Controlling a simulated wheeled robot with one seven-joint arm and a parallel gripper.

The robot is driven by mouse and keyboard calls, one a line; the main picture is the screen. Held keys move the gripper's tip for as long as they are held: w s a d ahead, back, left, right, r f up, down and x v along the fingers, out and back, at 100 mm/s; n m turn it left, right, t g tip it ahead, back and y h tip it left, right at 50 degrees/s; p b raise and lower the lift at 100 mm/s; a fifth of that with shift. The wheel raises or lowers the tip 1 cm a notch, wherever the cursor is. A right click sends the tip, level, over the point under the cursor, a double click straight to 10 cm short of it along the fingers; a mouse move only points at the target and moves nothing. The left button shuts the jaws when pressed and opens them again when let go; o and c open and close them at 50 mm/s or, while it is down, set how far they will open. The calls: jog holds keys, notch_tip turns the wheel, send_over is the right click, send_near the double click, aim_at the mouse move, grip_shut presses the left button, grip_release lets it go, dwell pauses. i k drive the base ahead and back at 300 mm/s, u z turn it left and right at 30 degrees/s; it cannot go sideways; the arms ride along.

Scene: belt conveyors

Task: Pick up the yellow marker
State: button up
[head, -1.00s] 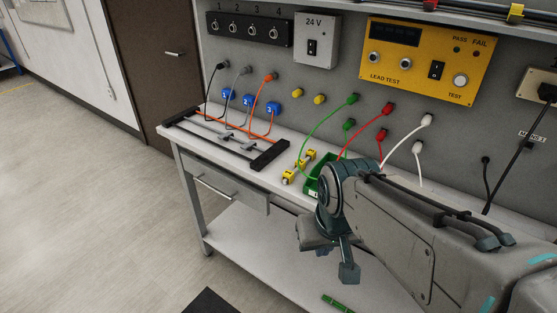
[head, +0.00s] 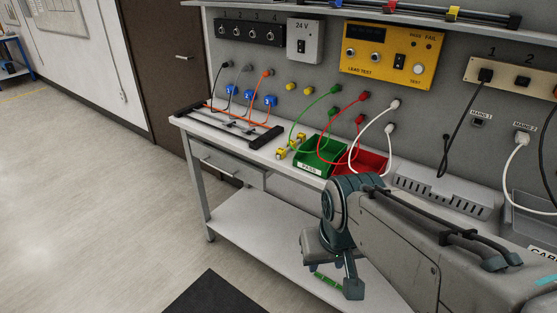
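A small yellow piece with pale and dark parts (head: 291,147), which may be the yellow marker, lies on the bench top just left of the green tray. It is too small to make out clearly. My gripper (head: 334,270) hangs in front of the bench edge, below and right of the yellow piece and apart from it.
A green tray (head: 314,168) and a red tray (head: 369,173) stand on the bench, with looped leads above them. A black rack (head: 257,142) with cables is on the left. A lower shelf (head: 262,240) lies under the bench. Floor at left is clear.

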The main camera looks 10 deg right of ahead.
aim_at(281, 151)
jog(key=z, duration=0.2)
jog(key=k, duration=0.35)
jog(key=u, duration=1.1)
jog(key=i, duration=1)
jog(key=z, duration=0.55)
jog(key=i, duration=0.9)
jog(key=z, duration=0.7)
